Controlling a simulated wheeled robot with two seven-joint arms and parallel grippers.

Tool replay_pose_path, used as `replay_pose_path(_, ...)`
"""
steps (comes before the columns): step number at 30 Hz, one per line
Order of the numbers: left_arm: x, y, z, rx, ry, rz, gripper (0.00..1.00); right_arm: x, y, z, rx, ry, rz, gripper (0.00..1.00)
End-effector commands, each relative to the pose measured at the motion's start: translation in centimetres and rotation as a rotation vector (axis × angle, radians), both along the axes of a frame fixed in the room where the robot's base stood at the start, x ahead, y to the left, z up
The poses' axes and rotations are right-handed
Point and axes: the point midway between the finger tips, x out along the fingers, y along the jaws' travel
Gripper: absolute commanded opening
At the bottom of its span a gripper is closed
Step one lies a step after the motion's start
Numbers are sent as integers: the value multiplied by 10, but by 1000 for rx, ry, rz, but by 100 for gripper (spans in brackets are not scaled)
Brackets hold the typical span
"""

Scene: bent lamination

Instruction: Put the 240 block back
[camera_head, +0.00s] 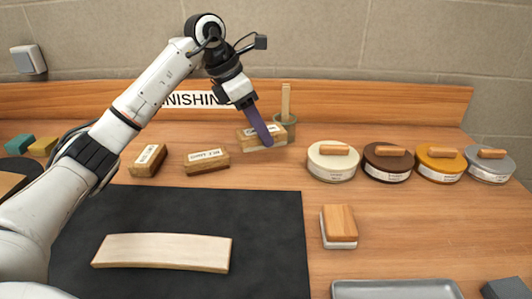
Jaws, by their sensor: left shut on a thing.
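My left gripper (267,141) reaches down at the back of the bench, shut on a labelled wooden sanding block (250,141). This block is the rightmost of three similar blocks, and its label is partly covered by the fingers. I cannot tell whether it touches the bench. The middle block (206,161) and the left block (148,160) lie on the bench to its left, with white labels too small to read surely. I cannot confirm from the label which one is the 240 block. My right gripper is not in view.
A green-grey cup (287,125) with a wooden stick stands just behind the held block. Several round tins, such as the white one (332,168), line up to the right. A pale bent board (162,252) lies on the black mat (250,215). A wood-topped block (339,224) and tray (395,289) are in front.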

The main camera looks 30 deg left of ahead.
Motion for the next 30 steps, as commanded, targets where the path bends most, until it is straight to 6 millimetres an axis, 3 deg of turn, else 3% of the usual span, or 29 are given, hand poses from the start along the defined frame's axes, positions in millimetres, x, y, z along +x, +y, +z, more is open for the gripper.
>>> replay_pose_path(3, -1, 0, -21, -2, 1, 0, 25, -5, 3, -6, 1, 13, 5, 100)
replay_pose_path(13, -1, 0, -60, -2, 1, 0, 25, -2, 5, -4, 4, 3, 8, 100)
replay_pose_path(26, 0, 0, -69, -2, -2, 0, 25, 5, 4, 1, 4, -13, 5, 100)
replay_pose_path(27, 0, 0, -68, -2, -2, 0, 51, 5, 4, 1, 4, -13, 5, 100)
replay_pose_path(30, 0, 0, -68, -1, -2, 0, 65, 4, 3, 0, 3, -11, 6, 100)
